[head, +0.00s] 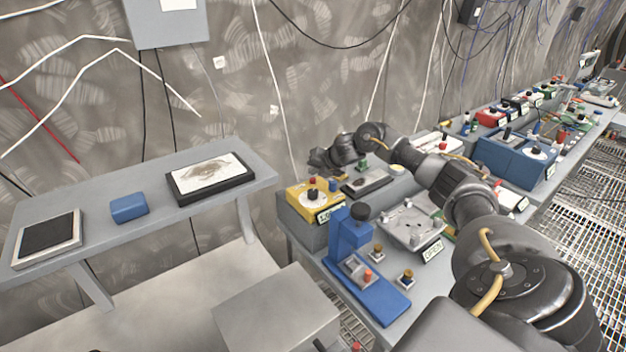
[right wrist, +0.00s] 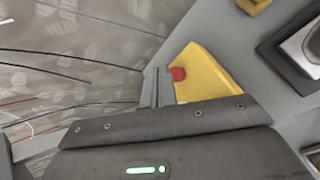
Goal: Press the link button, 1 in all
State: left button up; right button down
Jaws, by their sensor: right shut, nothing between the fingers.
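A yellow box (head: 295,200) with a red button (head: 311,183), a dark knob on a white dial and a small blue part stands on the bench's near left corner. Its front label is too small to read surely, so I cannot tell which button is the link button. My right gripper (head: 318,162) is shut and empty, above and behind the yellow box. In the right wrist view the shut fingers (right wrist: 157,88) appear beside the yellow box (right wrist: 205,72) and its red button (right wrist: 178,74); I cannot tell whether they touch. My left gripper is not in view.
A blue press-like stand (head: 345,240) is in front of the yellow box. A grey plate fixture (head: 410,225) labelled OPEN lies to the right, under my right arm. A blue box (head: 515,160) stands farther along the bench. A side shelf (head: 150,225) holds a blue block (head: 129,208).

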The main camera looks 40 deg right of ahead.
jog(key=shift+f, duration=0.1)
jog(key=shift+f, duration=0.35)
jog(key=shift+f+b, duration=0.5)
jog(key=shift+b, duration=0.05)
dwell(0.8)
jog(key=shift+r, duration=0.1)
jog(key=shift+r+p, duration=0.75)
jog(key=shift+r, duration=0.05)
notch_tip(320, 180, up, 5)
jog(key=p, duration=0.4)
dwell(0.8)
